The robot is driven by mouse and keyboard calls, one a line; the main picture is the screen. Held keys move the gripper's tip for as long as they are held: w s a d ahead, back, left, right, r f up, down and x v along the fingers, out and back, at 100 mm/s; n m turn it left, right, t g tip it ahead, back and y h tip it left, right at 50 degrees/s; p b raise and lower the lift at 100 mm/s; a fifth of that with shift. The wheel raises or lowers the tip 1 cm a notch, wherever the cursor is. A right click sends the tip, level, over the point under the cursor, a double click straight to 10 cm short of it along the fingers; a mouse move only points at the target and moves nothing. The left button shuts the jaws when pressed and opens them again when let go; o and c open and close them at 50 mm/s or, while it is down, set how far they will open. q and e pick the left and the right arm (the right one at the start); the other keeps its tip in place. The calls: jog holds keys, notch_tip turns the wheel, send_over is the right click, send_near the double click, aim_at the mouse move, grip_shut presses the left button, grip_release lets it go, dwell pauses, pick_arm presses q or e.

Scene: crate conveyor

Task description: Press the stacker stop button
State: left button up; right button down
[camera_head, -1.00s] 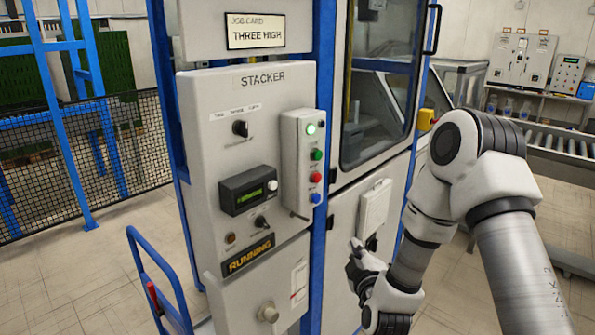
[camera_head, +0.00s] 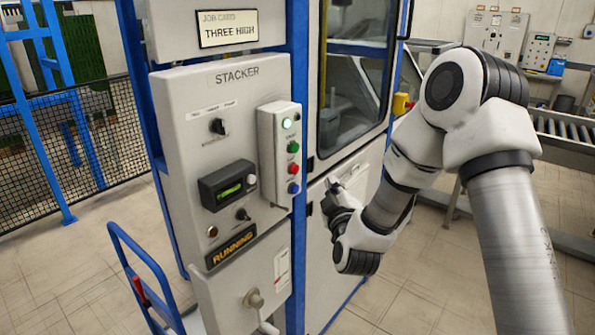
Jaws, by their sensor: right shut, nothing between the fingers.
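The stacker panel (camera_head: 180,130) is a light grey cabinet face labelled STACKER. A grey button box (camera_head: 266,150) sticks out on its right side. It has a lit white-green lamp (camera_head: 287,123) on top, then a green button (camera_head: 293,147), a red button (camera_head: 293,168) and a blue button (camera_head: 293,188). My right gripper (camera_head: 333,188) is shut and empty, to the right of the box and apart from it in the picture, in front of the lower cabinet door. My left gripper is not in view.
A RUNNING sign (camera_head: 231,247) and a small display (camera_head: 228,186) sit on the panel. A blue-railed cart (camera_head: 140,262) stands at lower left. A glazed door (camera_head: 355,80) is behind my arm. A roller conveyor (camera_head: 565,130) lies at right.

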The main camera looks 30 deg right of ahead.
aim_at(295, 169)
jog(key=w+a, duration=0.2)
jog(key=w, duration=0.4)
jog(key=shift+w+a, duration=0.15)
jog(key=shift+a, duration=0.2)
dwell(1.0)
jog(key=shift+w+a, duration=0.2)
jog(key=shift+w, duration=0.2)
jog(key=shift+w+a, duration=0.15)
jog(key=shift+w, duration=0.25)
dwell(0.6)
jog(key=shift+s, duration=0.15)
jog(key=shift+s+d, duration=0.3)
jog(key=shift+s, duration=0.35)
